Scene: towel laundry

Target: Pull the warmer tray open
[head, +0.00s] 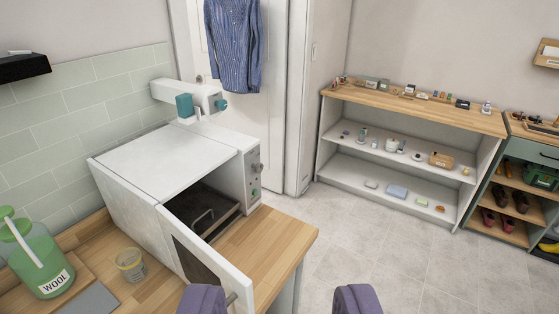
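The warmer (150,160) is a white box on the wooden counter at left. Its front door (215,258) stands open, swung out toward me. Through the opening I see a dark warmer tray (222,218) inside with a thin metal loop handle (203,215). Much of the tray is hidden by the housing and the door. My gripper (281,299) shows as two purple fingers at the bottom edge, spread wide apart with nothing between them. It is on the near side of the door, to the right of and apart from the tray handle.
A white and teal device (205,97) is behind the warmer. Shelves (405,160) stand at right; the tiled floor (375,240) between is clear.

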